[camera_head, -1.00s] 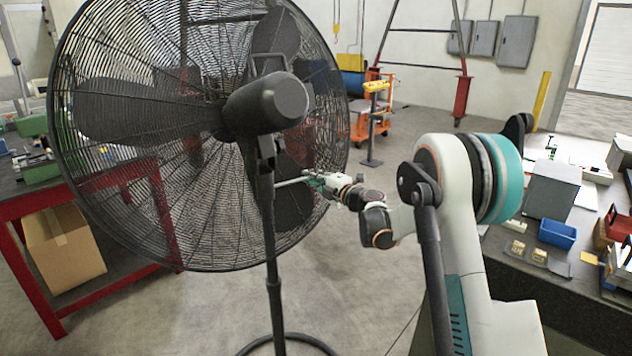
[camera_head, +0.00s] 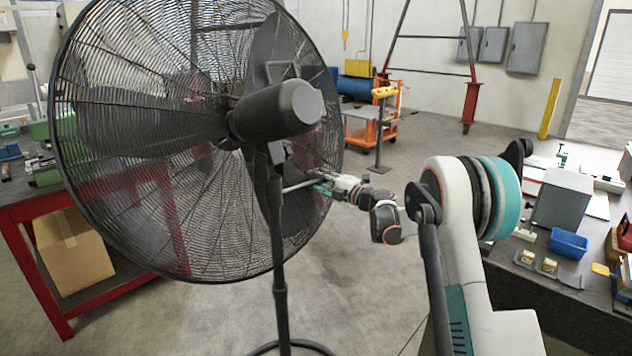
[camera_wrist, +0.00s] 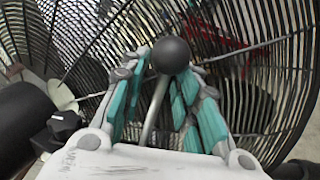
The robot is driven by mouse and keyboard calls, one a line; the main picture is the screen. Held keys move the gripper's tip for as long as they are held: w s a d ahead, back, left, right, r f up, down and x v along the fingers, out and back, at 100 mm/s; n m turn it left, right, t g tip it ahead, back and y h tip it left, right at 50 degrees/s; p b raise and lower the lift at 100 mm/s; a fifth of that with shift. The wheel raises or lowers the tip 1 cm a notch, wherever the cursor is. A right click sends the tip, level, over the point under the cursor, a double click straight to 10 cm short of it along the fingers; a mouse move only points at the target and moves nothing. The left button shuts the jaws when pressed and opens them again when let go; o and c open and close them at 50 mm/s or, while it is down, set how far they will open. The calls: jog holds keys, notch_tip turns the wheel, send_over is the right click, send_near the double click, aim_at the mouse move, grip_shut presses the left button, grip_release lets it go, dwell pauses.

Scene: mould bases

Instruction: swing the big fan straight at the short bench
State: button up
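The big fan (camera_head: 273,110) is a black round cage on a pole, with its motor housing towards me and its front facing away and to the left. A thin pale rod (camera_head: 297,186) sticks out behind the cage to my gripper (camera_head: 322,183). In the wrist view, my gripper (camera_wrist: 165,65) has its teal-padded fingers drawn in around a rod with a black ball end (camera_wrist: 172,56). Finger contact is partly hidden by the ball. A red-framed bench (camera_head: 25,212) stands at left and a dark bench (camera_head: 520,275) at right; I cannot tell which is the short one.
A cardboard box (camera_head: 75,250) sits under the red-framed bench, close to the cage's lower left. A blue bin (camera_head: 568,244) and a grey box (camera_head: 562,198) stand on the right bench. An orange cart (camera_head: 370,132) is behind.

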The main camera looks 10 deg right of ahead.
jog(key=shift+w+d+f, duration=0.1)
jog(key=shift+d+f, duration=0.05)
jog(key=shift+d, duration=0.25)
jog(key=shift+a, duration=0.25)
jog(key=v, duration=1.2)
jog(key=shift+d, duration=0.1)
